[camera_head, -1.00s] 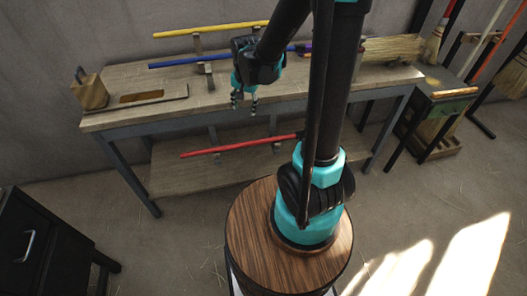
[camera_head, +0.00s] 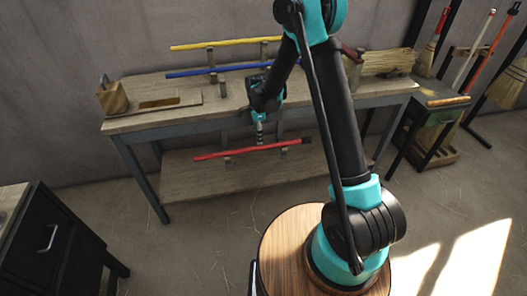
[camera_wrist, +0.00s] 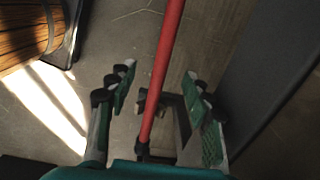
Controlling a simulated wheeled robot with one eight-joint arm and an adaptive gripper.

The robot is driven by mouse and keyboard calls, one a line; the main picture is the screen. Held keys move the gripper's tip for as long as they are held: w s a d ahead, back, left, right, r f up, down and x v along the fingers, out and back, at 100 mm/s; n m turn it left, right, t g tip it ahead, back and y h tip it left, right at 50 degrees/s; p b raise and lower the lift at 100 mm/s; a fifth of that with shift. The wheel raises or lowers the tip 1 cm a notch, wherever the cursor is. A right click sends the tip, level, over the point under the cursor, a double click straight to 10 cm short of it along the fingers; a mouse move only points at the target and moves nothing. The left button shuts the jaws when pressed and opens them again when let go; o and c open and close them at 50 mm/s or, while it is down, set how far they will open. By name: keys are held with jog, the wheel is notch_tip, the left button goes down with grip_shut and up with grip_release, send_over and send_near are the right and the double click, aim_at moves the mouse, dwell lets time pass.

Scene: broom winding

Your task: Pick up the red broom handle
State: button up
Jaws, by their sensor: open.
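The red broom handle (camera_head: 250,151) lies level across supports above the lower shelf of the workbench. Its right end has a dark tip. In the head view my gripper (camera_head: 260,138) is just above the middle of the handle and partly hides it. In the wrist view the red handle (camera_wrist: 164,70) runs lengthwise between the two fingers of my gripper (camera_wrist: 160,92). The fingers are open, one on each side, with clear gaps to the handle. A dark support (camera_wrist: 146,103) shows beside it.
The workbench top (camera_head: 150,122) overhangs the lower shelf (camera_head: 180,181). A blue handle (camera_head: 218,70) and a yellow handle (camera_head: 225,43) rest on supports on top. A wooden block (camera_head: 112,98) stands at the left. A black cabinet (camera_head: 50,235) is at front left. Brooms hang at right.

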aim_at(254, 149)
jog(key=shift+w+a+f, duration=0.1)
jog(key=shift+w+f, duration=0.05)
jog(key=shift+f, duration=1.75)
jog(key=shift+w+f, duration=0.1)
jog(key=shift+f, duration=1.75)
jog(key=shift+c, duration=0.4)
grip_shut()
